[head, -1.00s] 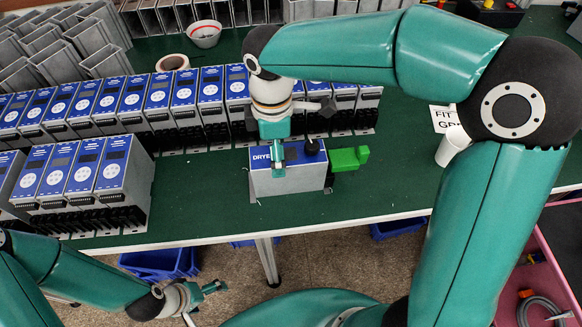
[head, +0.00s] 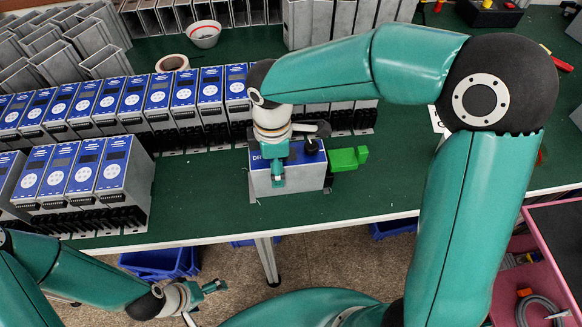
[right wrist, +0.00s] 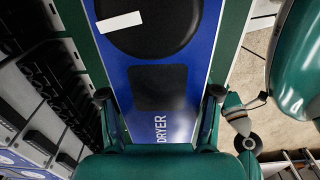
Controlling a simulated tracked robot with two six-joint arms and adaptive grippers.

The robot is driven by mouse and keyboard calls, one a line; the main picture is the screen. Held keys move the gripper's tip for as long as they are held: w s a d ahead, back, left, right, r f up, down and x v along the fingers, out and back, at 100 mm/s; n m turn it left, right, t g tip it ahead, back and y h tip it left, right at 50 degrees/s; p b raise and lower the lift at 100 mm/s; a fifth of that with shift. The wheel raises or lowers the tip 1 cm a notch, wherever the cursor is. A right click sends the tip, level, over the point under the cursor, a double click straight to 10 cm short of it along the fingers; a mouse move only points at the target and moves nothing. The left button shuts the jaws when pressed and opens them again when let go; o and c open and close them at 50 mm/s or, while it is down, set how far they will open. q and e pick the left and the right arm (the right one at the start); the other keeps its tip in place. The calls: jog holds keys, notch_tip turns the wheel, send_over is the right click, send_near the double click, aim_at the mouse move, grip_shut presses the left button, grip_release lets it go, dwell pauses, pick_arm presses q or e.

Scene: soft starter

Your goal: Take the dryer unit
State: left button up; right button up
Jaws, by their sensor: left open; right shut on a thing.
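The dryer unit (head: 312,178) is a grey box with a blue top, standing on the green bench in the head view. Its top has a black knob and white lettering, partly covered by my gripper. My right gripper (head: 277,172) comes down over its left part and is shut on it. In the right wrist view, the blue face of the dryer unit (right wrist: 178,115) with the word DRYER lies between my right gripper's fingers (right wrist: 160,97). My left gripper (head: 205,303) is open and empty, low in front of the bench.
A green block (head: 348,159) sits at the unit's right side. Rows of blue-topped units (head: 160,105) stand behind and left. Grey empty housings (head: 70,45), a tape roll (head: 172,63) and a white bowl (head: 204,34) are farther back. Bench space (head: 375,195) right of the unit is clear.

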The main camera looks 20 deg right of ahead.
jog(key=c, duration=0.5)
jog(key=shift+r, duration=0.15)
